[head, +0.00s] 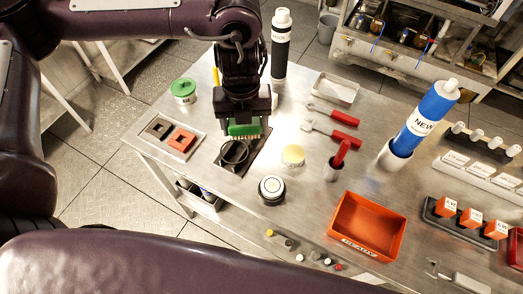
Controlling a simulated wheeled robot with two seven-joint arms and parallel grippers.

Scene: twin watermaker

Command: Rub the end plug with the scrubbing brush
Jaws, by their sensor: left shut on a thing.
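My left gripper (244,118) points down over the table and is shut on the scrubbing brush (243,130), which has a green back and pale bristles. Below the brush, a dark round piece (233,154), which looks like the end plug, sits on a black mat (256,158). The brush is just behind and above the dark piece; I cannot tell whether the bristles touch it. My right gripper is not in view.
A tray (190,153) with a grey and an orange block lies to the left. A green-lidded jar (184,91), a yellow-topped disc (293,155) and a black-rimmed white jar (271,190) stand around. Red-handled tools (340,134) and an orange bin (367,226) are to the right.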

